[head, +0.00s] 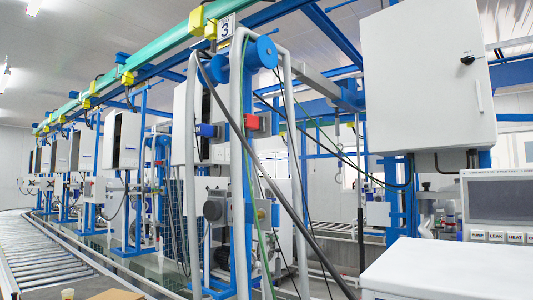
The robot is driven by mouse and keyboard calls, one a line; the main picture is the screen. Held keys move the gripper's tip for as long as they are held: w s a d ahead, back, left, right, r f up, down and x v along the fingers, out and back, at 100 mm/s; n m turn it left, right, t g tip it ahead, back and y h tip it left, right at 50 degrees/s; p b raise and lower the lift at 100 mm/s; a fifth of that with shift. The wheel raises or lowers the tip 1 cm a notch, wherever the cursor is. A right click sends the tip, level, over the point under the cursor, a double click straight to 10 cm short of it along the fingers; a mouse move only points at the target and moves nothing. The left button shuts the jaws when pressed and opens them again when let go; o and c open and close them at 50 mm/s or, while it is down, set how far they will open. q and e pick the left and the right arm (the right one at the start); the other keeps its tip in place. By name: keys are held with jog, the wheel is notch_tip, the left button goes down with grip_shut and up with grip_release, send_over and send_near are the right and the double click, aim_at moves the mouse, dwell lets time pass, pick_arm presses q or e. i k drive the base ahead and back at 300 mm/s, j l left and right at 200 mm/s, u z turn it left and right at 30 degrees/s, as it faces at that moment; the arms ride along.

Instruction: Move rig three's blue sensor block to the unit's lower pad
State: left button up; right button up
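The sign with a 3 (226,27) hangs at the top of the nearest rig (236,170), a blue and grey frame. A small blue block (207,130) sits on the left side of this rig, about mid-height, in front of a white cabinet. A red block (251,122) sits to its right at a similar height. Lower on the rig is a dark round part on a grey block (213,209). I cannot tell which surface is the lower pad. Neither of my grippers is in the head view.
A grey hose (262,170) crosses the rig's front. A white flat-topped surface (450,268) and a monitor panel (500,200) stand at right.

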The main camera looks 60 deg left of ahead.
aim_at(208, 131)
jog(key=k+u, duration=0.25)
jog(key=k+j+u, duration=0.15)
jog(key=k+u, duration=0.15)
jog(key=i+j+u, duration=0.2)
jog(key=u, duration=0.15)
jog(key=i+j+u, duration=0.2)
jog(key=j+u, duration=0.2)
jog(key=i+j+u, duration=0.1)
jog(key=i+u, duration=0.25)
jog(key=k+j, duration=0.05)
jog(key=k, duration=0.05)
